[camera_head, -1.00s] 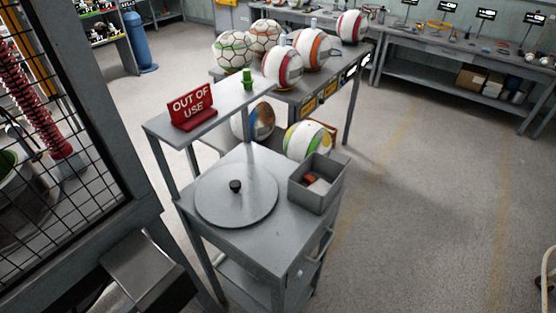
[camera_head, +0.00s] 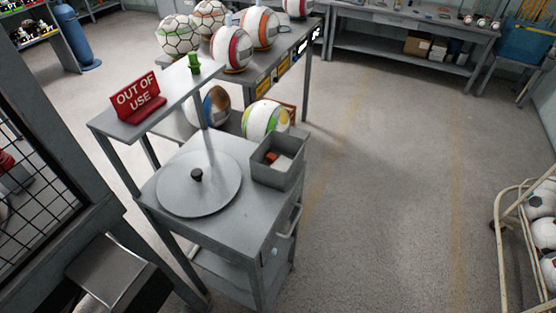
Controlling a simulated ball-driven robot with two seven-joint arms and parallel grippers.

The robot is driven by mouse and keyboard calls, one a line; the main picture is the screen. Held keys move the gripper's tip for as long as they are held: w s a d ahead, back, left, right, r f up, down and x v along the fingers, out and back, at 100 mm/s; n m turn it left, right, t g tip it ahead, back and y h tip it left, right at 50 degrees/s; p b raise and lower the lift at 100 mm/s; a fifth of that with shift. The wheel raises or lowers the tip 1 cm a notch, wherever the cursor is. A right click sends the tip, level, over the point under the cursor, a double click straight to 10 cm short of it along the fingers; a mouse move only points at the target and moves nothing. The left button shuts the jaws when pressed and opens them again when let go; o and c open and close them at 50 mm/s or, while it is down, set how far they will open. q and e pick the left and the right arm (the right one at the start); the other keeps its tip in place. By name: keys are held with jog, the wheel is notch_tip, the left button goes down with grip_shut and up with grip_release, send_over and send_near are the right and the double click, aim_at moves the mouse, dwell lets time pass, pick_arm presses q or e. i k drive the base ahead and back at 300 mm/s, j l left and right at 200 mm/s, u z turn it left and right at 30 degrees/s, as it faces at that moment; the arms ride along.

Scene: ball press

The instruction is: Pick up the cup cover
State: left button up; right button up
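The cup cover is a round, flat grey metal disc (camera_head: 212,195) with a small black knob in its middle. It lies flat on top of the grey metal trolley (camera_head: 240,228), left of a grey open box. Nothing touches or covers it. Neither of my grippers shows in the head view, so I cannot see whether they are open or shut.
The grey box (camera_head: 280,177) holds small items. A red "OUT OF USE" sign (camera_head: 139,100) and a green object (camera_head: 194,65) stand on the raised shelf. Balls (camera_head: 231,50) lie behind.

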aim_at(200, 183)
jog(key=i+l+u, duration=0.1)
jog(key=l+u, duration=0.25)
jog(key=i+l+u, duration=0.1)
jog(key=l+u, duration=0.55)
